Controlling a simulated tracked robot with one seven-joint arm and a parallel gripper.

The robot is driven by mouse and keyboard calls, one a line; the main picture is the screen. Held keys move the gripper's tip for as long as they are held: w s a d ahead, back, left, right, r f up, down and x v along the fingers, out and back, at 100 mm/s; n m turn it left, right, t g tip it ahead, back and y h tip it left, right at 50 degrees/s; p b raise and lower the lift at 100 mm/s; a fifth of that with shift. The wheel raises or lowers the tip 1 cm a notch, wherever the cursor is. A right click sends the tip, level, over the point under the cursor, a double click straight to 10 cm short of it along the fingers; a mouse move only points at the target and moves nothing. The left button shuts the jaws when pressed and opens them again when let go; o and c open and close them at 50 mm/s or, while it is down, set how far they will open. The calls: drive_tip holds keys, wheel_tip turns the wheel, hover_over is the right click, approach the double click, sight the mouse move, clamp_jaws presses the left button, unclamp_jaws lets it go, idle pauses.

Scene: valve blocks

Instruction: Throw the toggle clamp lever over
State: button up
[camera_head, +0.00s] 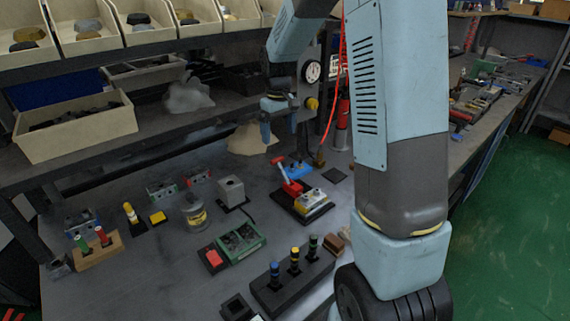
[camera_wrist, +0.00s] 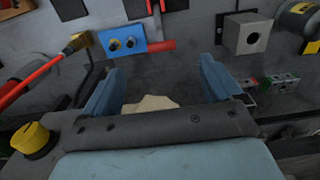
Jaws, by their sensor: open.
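The toggle clamp (camera_head: 312,201) stands on a dark base near the middle of the bench in the head view. Its red lever (camera_head: 284,176) rises from it, tilted toward the back left. In the wrist view the red lever (camera_wrist: 156,45) shows at the top, beyond my fingertips; most of the clamp is cut off there. My gripper (camera_head: 279,128) is open and empty, above and behind the lever with a gap to it. In the wrist view my gripper (camera_wrist: 160,80) shows both fingers wide apart, with nothing between them touching.
A blue block (camera_head: 298,168) with two sockets sits close behind the lever. A grey block (camera_head: 231,190) with a hole stands to the left. A red hose (camera_head: 334,100) hangs beside my arm. A black stand with coloured pegs (camera_head: 293,285) is in front. Bins line the shelf above.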

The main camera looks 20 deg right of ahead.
sight(279, 160)
wheel_tip(279, 160, down, 13)
drive_tip(key=shift+r, duration=0.15)
idle(0.4)
